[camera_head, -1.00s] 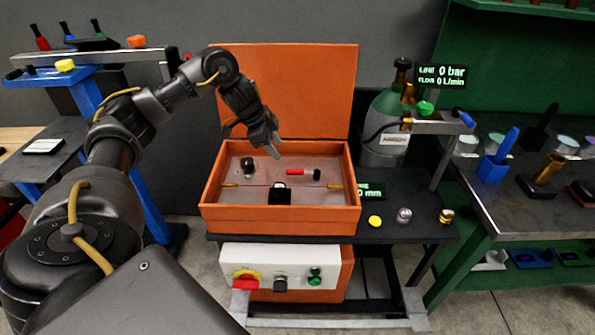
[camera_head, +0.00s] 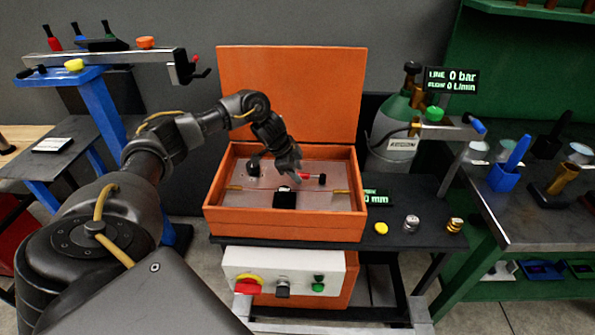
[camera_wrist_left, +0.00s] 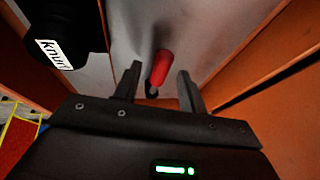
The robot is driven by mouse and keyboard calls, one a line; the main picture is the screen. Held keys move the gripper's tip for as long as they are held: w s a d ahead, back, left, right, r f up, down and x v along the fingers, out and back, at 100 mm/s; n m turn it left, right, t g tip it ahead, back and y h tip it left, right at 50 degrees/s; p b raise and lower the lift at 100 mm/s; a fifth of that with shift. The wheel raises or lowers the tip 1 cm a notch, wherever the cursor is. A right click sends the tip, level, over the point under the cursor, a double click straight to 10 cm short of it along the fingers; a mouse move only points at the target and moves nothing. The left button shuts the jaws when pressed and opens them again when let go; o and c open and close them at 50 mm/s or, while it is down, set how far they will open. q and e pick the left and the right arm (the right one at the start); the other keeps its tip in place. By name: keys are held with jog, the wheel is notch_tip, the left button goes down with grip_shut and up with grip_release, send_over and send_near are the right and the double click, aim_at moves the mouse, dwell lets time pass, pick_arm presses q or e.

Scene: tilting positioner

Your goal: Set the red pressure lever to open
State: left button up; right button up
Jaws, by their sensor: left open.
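The red pressure lever (camera_head: 307,176) lies on the grey panel inside the open orange box (camera_head: 285,229). Its left end is partly hidden by my gripper in the head view. My left gripper (camera_head: 290,173) reaches down into the box just beside the lever. In the left wrist view, the lever's red handle (camera_wrist_left: 160,67) shows between the two spread fingertips (camera_wrist_left: 158,78), with a gap on both sides. The left gripper is open and holds nothing. My right gripper is not in view.
A black knob labelled "knurl" (camera_wrist_left: 58,28) is close by on the panel. The box walls and raised orange lid (camera_head: 310,90) bound the space. A display (camera_head: 450,80) reads 0 bar. A gas cylinder (camera_head: 392,140) stands right of the box.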

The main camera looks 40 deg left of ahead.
pick_arm(q)
jog(key=shift+w+f, duration=0.15)
jog(key=shift+f, duration=0.2)
grip_shut()
